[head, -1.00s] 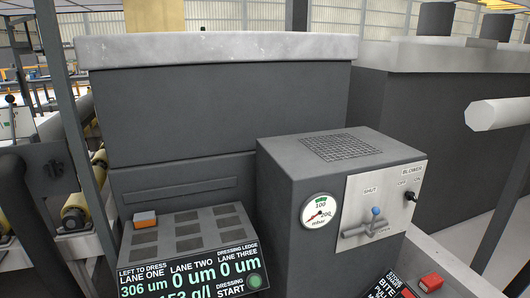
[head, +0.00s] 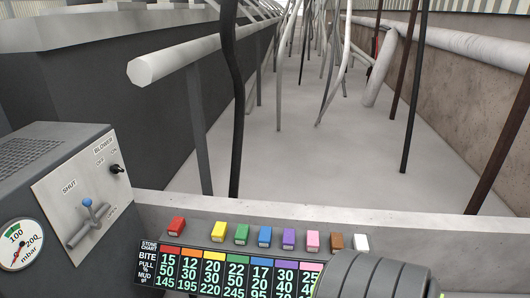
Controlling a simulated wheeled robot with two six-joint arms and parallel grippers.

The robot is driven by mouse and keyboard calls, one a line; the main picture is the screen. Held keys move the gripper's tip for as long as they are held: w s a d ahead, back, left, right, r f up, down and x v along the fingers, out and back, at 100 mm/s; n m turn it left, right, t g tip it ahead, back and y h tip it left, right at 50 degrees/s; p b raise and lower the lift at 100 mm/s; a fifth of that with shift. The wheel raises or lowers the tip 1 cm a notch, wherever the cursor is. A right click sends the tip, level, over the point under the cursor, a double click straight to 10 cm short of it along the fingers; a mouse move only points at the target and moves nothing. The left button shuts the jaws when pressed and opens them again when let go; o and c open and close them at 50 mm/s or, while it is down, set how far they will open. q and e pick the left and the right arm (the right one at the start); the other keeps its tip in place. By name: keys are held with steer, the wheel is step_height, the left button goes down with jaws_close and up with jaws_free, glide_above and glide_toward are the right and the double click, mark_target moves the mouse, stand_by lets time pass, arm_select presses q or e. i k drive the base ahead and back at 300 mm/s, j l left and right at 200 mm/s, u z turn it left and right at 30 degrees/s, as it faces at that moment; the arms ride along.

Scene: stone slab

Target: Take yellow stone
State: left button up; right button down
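Neither of my grippers is in view, and nothing touches the yellow stone.
Blue (head: 265,236), purple (head: 289,239), pink (head: 312,241), brown (head: 336,242) and white (head: 361,244) stones continue the row. A stone chart (head: 230,268) fronts the ledge. A grey blower box (head: 60,185) stands left. A dark rounded part covers the lower right.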

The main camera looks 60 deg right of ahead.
mark_target(218, 234)
steer(key=z, duration=1.45)
